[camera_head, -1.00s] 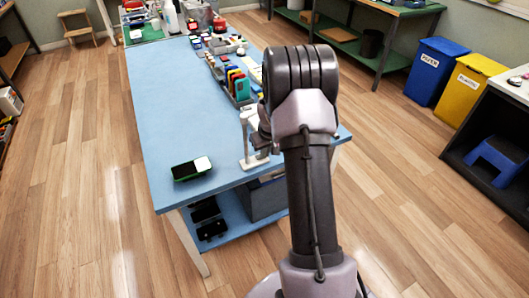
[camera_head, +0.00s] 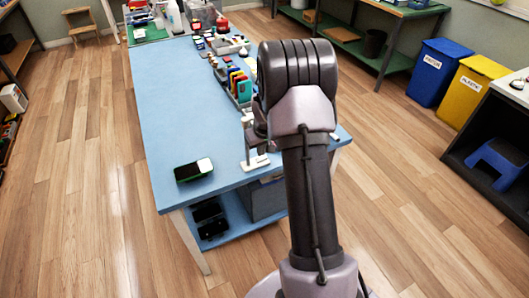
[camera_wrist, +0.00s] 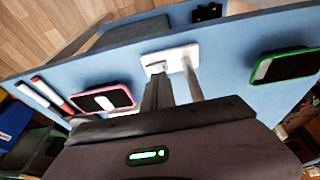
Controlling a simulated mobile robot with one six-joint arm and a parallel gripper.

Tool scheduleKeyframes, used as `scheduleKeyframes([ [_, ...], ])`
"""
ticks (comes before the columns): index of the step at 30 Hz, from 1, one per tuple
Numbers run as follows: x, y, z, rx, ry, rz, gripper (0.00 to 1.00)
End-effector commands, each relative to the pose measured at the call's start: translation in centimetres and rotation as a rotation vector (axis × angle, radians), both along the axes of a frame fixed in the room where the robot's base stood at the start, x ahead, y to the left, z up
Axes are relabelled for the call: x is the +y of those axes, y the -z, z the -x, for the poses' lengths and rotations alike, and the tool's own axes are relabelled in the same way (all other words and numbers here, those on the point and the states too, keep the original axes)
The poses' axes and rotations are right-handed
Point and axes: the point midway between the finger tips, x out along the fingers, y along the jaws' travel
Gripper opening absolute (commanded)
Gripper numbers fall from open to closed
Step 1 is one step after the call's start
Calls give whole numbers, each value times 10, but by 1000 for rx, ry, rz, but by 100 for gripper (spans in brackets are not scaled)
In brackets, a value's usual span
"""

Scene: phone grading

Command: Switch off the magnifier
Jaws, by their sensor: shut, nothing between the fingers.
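In the head view my gripper is mostly hidden behind my arm. The magnifier's lens and lamp state are not clear.
A green-edged phone (camera_head: 193,170) lies near the table's front; it also shows in the wrist view (camera_wrist: 285,65). Coloured phones stand in a rack (camera_head: 240,86). The table's left side is clear.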

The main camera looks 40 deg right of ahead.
Motion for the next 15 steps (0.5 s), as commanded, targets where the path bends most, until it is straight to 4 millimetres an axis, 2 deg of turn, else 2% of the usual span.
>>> scheduleKeyframes([
  [1,0,-20,1,-3,1,1,0],
  [6,1,-59,14,-3,1,2,0],
  [10,2,-83,21,-4,1,3,0],
  [15,3,-99,27,-3,1,2,0],
])
